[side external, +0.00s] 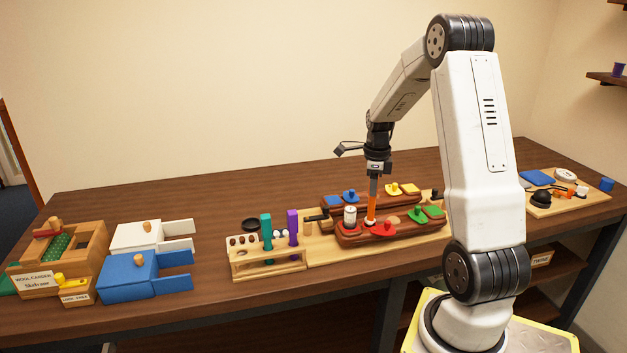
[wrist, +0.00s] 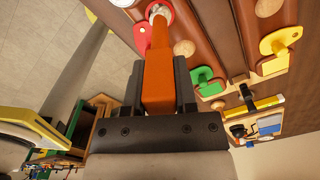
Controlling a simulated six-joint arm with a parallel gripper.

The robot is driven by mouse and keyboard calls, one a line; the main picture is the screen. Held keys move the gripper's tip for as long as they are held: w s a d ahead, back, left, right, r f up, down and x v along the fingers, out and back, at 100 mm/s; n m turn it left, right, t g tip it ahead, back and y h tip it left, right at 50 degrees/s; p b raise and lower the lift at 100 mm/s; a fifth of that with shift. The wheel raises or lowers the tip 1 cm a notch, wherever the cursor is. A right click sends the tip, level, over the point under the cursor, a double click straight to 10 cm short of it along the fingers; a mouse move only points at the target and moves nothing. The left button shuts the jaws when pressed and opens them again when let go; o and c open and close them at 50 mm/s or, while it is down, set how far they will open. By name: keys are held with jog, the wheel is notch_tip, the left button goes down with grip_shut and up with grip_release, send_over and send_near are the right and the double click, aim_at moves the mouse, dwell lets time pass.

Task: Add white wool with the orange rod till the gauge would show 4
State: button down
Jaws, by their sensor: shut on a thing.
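My gripper (side external: 376,172) is shut on the orange rod (side external: 371,207), which points down over the brown saddle panels (side external: 345,240). In the wrist view the rod (wrist: 158,70) sits between both fingers (wrist: 158,92). Its pale tip (wrist: 158,11) is at a round spot by a red flap (wrist: 142,36); how deep it reaches cannot be told. A white-topped cylinder (side external: 350,217), perhaps the gauge, stands just left of the rod; its reading is too small to make out. A white box (side external: 135,237) with a knobbed lid stands at left.
A wooden rack (side external: 265,262) holds a teal (side external: 266,230) and a purple tool (side external: 293,226). A blue box (side external: 128,277) and a labelled wooden box (side external: 60,262) stand at left. A board with small items (side external: 568,198) lies at right. Bare table lies behind the panels.

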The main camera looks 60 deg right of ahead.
jog(key=shift+f, duration=1.55)
dwell(1.4)
jog(key=shift+r, duration=0.1)
jog(key=shift+r, duration=4.1)
